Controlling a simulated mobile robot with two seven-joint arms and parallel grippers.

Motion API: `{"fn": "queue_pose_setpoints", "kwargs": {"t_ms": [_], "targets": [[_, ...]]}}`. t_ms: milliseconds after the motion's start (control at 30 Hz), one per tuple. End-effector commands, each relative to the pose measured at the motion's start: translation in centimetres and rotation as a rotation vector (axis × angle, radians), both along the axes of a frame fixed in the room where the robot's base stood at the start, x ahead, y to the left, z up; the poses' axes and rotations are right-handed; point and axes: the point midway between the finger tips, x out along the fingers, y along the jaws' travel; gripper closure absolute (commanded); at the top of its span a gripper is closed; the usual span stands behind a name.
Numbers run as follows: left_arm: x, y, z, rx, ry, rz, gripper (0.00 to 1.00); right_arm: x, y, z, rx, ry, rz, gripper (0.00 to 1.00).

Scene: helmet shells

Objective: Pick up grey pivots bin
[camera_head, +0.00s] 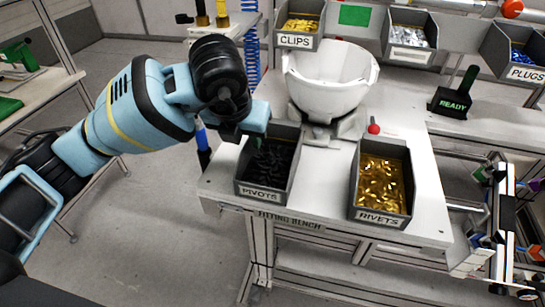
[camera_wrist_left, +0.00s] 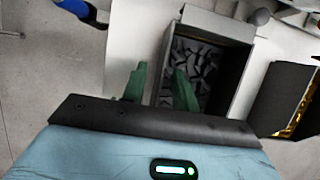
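The grey pivots bin (camera_head: 262,192), labelled PIVOTS and filled with dark parts, stands at the left front of the fitting bench (camera_head: 335,180). My left gripper (camera_head: 248,142) is at the bin's far left part, and its wrist partly hides that area. In the left wrist view, the gripper (camera_wrist_left: 158,88) is open, its two green fingers apart. One finger shows to the left of the bin's side wall and the other over the inside of the bin (camera_wrist_left: 218,26). I cannot tell whether they touch the wall. My right gripper is not in view.
A grey rivets bin (camera_head: 380,214) with gold parts stands to the right on the bench. A white helmet shell (camera_head: 328,85) sits on a stand behind. Clips (camera_head: 296,41) and plugs (camera_head: 525,73) bins are further back. A blue-handled item (camera_head: 202,140) is at the bench's left edge.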

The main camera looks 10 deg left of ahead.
Motion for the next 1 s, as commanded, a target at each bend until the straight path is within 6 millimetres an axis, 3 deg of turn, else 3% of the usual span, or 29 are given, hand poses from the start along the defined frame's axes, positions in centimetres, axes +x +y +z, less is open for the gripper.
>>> {"fn": "queue_pose_setpoints", "kwargs": {"t_ms": [300, 600, 833, 1000], "targets": [[1.6, -0.2, -3.8, 0.000, 0.002, 0.000, 0.71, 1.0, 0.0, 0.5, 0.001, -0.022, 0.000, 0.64], [1.8, -0.3, -4.3, 0.000, 0.000, -0.001, 0.71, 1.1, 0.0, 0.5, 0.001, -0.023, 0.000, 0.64], [1.8, -0.3, -4.2, 0.000, 0.000, -0.001, 0.98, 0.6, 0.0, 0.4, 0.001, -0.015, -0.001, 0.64], [1.8, -0.3, -4.2, -0.001, -0.002, -0.001, 1.00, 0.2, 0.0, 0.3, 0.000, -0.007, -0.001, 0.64]]}}
